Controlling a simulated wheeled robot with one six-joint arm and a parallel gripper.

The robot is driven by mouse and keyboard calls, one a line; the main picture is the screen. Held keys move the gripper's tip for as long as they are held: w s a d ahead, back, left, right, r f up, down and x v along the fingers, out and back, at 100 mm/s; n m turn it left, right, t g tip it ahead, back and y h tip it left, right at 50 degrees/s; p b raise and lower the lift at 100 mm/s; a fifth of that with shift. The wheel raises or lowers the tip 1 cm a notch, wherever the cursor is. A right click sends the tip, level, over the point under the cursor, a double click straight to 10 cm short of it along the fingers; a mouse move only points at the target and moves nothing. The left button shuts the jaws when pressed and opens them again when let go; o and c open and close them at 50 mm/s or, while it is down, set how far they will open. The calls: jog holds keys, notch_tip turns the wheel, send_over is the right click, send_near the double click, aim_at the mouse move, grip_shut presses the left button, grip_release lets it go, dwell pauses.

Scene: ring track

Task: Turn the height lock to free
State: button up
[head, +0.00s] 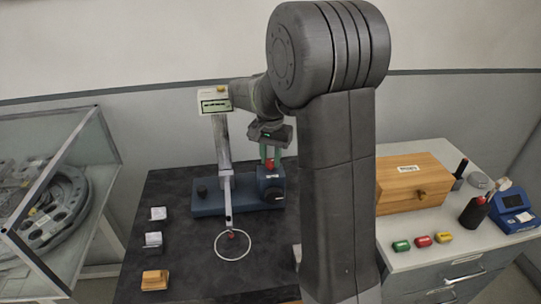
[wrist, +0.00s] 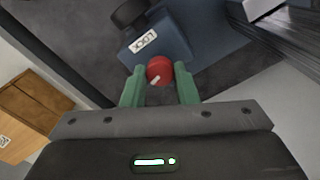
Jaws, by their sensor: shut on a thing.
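The height lock is a red knob (wrist: 160,71) on a blue block labelled LOCK (wrist: 170,40). A short pale mark shows on the knob and points down and left in the wrist view. My gripper (wrist: 160,84) has its green fingers on both sides of the knob, shut on it. In the head view, my gripper (head: 269,155) reaches down to the red knob (head: 270,164) on the blue block (head: 271,185) at the right end of the blue base. Any free or locked marking around the knob cannot be read.
A pale upright (head: 222,140) with an arm and a white ring (head: 232,245) stands left of my gripper. Small blocks (head: 155,280) lie along the dark table's left side. A wooden box (head: 412,180) and coloured pieces (head: 423,242) are on the right counter.

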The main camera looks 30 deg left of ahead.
aim_at(270, 161)
jog(key=n+p, duration=0.1)
jog(key=n, duration=0.2)
jog(key=shift+r+n, duration=0.1)
jog(key=shift+n, duration=0.2)
jog(key=n, duration=0.3)
jog(key=shift+n, duration=0.3)
jog(key=n+p, duration=0.1)
jog(key=n, duration=0.3)
jog(key=shift+n, duration=2)
jog(key=o, duration=1)
notch_tip(270, 161, up, 14)
jog(key=shift+f, duration=0.15)
jog(key=shift+f, duration=0.1)
